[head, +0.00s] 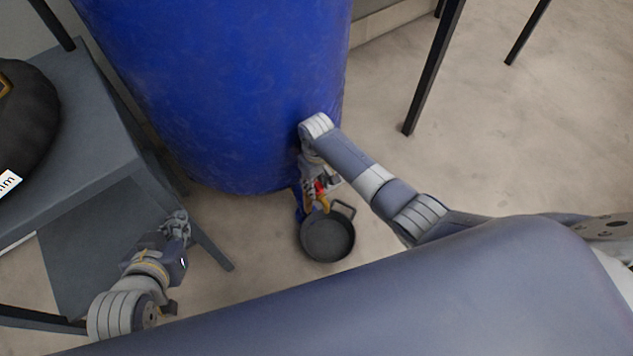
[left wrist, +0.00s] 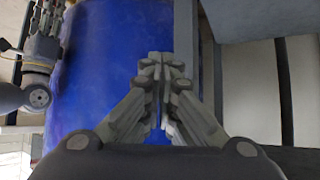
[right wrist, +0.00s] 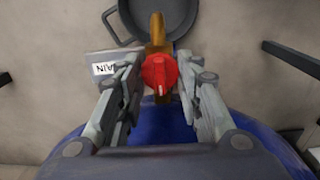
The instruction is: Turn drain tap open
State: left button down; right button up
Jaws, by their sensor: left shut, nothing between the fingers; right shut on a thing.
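The drain tap has a red handle (right wrist: 160,74) on a brass spout (right wrist: 157,32). It sits low on the blue barrel (head: 225,90), and the handle also shows in the head view (head: 319,188). My right gripper (right wrist: 160,66) has its fingers on either side of the red handle and is shut on it. A tag reading DRAIN (right wrist: 104,68) shows beside its left finger. My left gripper (head: 179,221) is shut and empty, apart from the tap, left of the pan. Its closed fingertips show in the left wrist view (left wrist: 163,65). The handle's exact angle is hard to tell.
A dark round pan (head: 328,240) lies on the floor under the spout. A grey table (head: 90,165) stands at the left, close to my left arm, with a black bag (head: 28,115) on it. The floor at the right is open apart from dark legs (head: 435,65).

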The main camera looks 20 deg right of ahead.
jog(key=m+p, duration=0.2)
jog(key=shift+r+p, duration=0.15)
jog(key=shift+p, duration=0.15)
jog(key=shift+m, duration=0.4)
pick_arm(q)
jog(key=s+a+f+g+y+p, duration=0.1)
jog(key=s+a+f+g, duration=0.15)
jog(key=s, duration=0.35)
jog(key=s+a+f+g+y+p, duration=0.1)
jog(key=s+g, duration=0.3)
jog(key=s, duration=0.2)
pick_arm(e)
jog(key=shift+m, duration=1.1)
jog(key=m+p, duration=0.3)
jog(key=m, duration=0.6)
jog(key=shift+m, duration=0.4)
pick_arm(q)
jog(key=s+f+x, duration=0.1)
jog(key=s+x, duration=0.2)
jog(key=x, duration=1)
jog(key=shift+d+f+g+p, duration=0.15)
jog(key=shift+f+g+p, duration=0.05)
jog(key=shift+g+p, duration=0.25)
pick_arm(e)
jog(key=shift+m, duration=1.5)
pick_arm(q)
jog(key=shift+w, duration=0.15)
